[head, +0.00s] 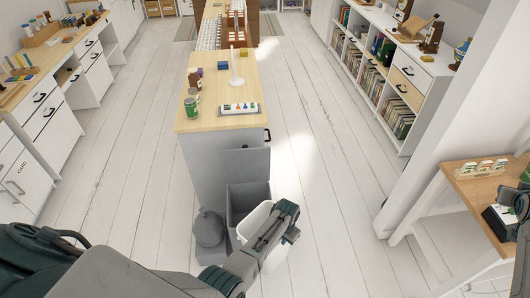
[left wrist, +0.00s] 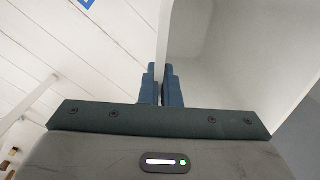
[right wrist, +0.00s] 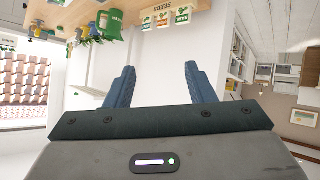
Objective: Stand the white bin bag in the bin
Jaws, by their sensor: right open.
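The grey bin (head: 236,199) stands on the floor at the near end of the island, its lid raised. The white bin bag (head: 252,220) is just in front of it, partly hidden by my left gripper (head: 288,222); from this angle I cannot tell whether it overlaps the bin's opening. In the left wrist view my left gripper (left wrist: 162,87) is shut on the thin white wall of the bag (left wrist: 225,50), one finger on each side. My right gripper (right wrist: 160,88) is open and empty in the right wrist view, away from the bag.
A tied grey sack (head: 208,230) stands left of the bin. The island (head: 215,75) holds jars and a tray. Bookshelves (head: 385,75) and white drawers (head: 45,110) flank clear floor.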

